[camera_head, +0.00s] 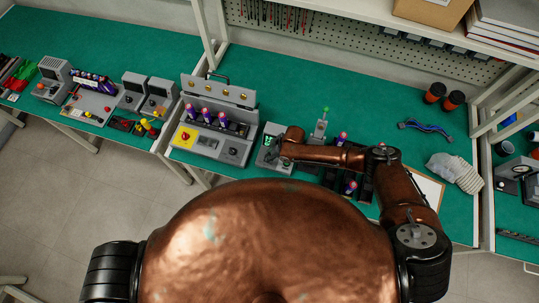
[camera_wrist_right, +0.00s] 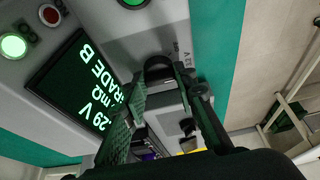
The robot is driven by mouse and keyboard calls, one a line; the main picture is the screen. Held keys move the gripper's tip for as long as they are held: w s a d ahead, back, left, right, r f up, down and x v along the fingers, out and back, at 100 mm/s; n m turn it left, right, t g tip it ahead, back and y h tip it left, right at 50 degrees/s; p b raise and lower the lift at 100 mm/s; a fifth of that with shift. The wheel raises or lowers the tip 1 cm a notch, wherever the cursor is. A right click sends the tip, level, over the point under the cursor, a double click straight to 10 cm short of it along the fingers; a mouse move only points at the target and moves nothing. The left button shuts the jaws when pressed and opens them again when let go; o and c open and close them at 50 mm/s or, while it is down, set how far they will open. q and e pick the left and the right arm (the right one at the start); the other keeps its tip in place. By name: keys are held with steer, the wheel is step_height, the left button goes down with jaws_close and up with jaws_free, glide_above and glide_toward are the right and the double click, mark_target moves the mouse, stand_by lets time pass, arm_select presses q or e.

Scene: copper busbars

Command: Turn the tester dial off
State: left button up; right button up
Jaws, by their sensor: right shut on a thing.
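The tester (camera_head: 269,142) is a grey box on the green bench, partly hidden by my right gripper (camera_head: 284,150) in the head view. In the right wrist view, the tester's lit screen (camera_wrist_right: 80,82) shows green text including "GRADE B". The black round dial (camera_wrist_right: 159,68) sits on the grey panel beside the screen. My right gripper (camera_wrist_right: 160,76) has one finger on each side of the dial and is shut on it. The dial's pointer direction cannot be made out. My left gripper is not in view.
A glowing green lamp (camera_wrist_right: 14,46) and a red button (camera_wrist_right: 49,14) are on the panel. A grey station with purple cells (camera_head: 213,120) stands left of the tester. A dark rack (camera_head: 350,184) lies to the right, under my arm. Black-and-orange cups (camera_head: 435,92) stand at the back right.

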steer(key=shift+w+f+b, duration=0.1)
steer(key=shift+b, duration=0.35)
steer(key=n+g+b, duration=0.1)
steer(key=n+b, duration=0.2)
steer(key=b, duration=0.1)
steer(key=n+g+b, duration=0.1)
steer(key=n+b, duration=0.2)
steer(key=b, duration=0.2)
steer(key=shift+w+f, duration=0.15)
steer(key=shift+r+n+g+b, duration=0.2)
steer(key=shift+n+g+b, duration=0.3)
steer(key=shift+n+b, duration=0.75)
steer(key=o, duration=1.2)
steer(key=shift+c, duration=0.2)
steer(key=shift+r, duration=0.15)
steer(key=v, duration=1.1)
steer(key=shift+w+r, duration=0.15)
steer(key=shift+r, duration=0.2)
steer(key=shift+d, duration=0.15)
